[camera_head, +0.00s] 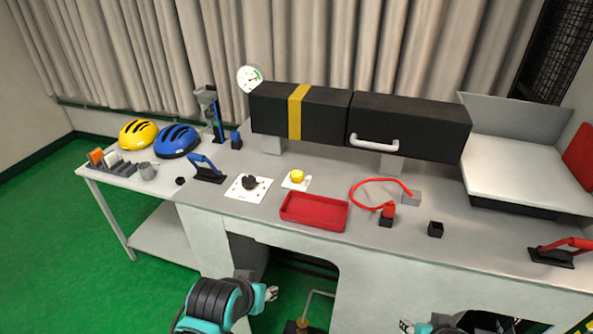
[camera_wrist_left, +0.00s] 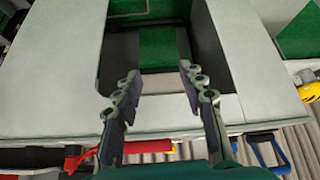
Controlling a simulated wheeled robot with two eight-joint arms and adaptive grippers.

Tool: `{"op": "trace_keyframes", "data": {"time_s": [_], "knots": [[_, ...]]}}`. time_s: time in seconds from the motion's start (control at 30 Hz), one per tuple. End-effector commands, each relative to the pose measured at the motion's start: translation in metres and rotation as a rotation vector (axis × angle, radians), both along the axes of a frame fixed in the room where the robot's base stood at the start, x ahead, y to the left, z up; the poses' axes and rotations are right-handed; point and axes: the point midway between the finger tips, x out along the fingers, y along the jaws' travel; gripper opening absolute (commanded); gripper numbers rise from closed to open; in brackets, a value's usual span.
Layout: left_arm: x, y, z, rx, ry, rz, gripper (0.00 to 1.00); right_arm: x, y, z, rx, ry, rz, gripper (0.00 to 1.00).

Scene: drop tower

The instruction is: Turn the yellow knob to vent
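The yellow knob (camera_head: 296,176) sits on a small white plate on the workbench, behind the red tray. A black knob (camera_head: 250,182) stands on a larger white plate (camera_head: 240,193) to its left. Its markings are too small to read. My left gripper (camera_head: 269,292) is low in front of the bench, well apart from both knobs. In the left wrist view its two fingers (camera_wrist_left: 159,75) are spread with nothing between them. My right gripper is largely cut off at the bottom edge of the head view, and its fingers cannot be read.
The red tray (camera_head: 314,213) lies in front of the yellow knob. A blue-handled lever (camera_head: 208,169) stands left of the black knob. A black box (camera_head: 408,127) with a white handle overhangs the bench behind. A red cable (camera_head: 375,181) lies right. The bench's front has a recess.

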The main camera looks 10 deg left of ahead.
Motion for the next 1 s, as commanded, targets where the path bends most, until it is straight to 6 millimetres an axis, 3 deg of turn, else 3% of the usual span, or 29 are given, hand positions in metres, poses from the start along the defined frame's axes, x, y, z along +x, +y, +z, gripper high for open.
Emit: {"op": "trace_keyframes", "data": {"time_s": [0.03, 0.2, 0.3, 0.5, 0.63, 0.8, 1.0], "knots": [[0.011, 0.000, 0.022, -0.041, 0.010, 0.051, 0.55, 0.000, 0.000, 0.015, 0.000, 0.000, 0.000, 0.40], [0.062, -0.002, 0.088, -0.278, 0.086, 0.359, 0.55, 0.000, 0.000, 0.059, 0.000, 0.000, 0.000, 0.40], [0.099, -0.002, 0.121, -0.429, 0.144, 0.575, 0.55, 0.000, 0.000, 0.085, 0.000, 0.000, 0.000, 0.40], [0.176, 0.001, 0.165, -0.700, 0.265, 1.017, 0.55, 0.000, 0.000, 0.135, 0.000, 0.000, 0.000, 0.40], [0.226, 0.005, 0.180, -0.852, 0.348, 1.316, 0.55, 0.000, 0.000, 0.168, 0.000, 0.000, 0.000, 0.40], [0.280, 0.012, 0.182, -0.999, 0.446, 1.671, 0.55, 0.000, 0.000, 0.203, 0.000, 0.000, 0.000, 0.40], [0.311, 0.016, 0.172, -1.079, 0.513, 1.919, 0.55, 0.000, 0.000, 0.222, 0.000, 0.000, 0.000, 0.40]]}}
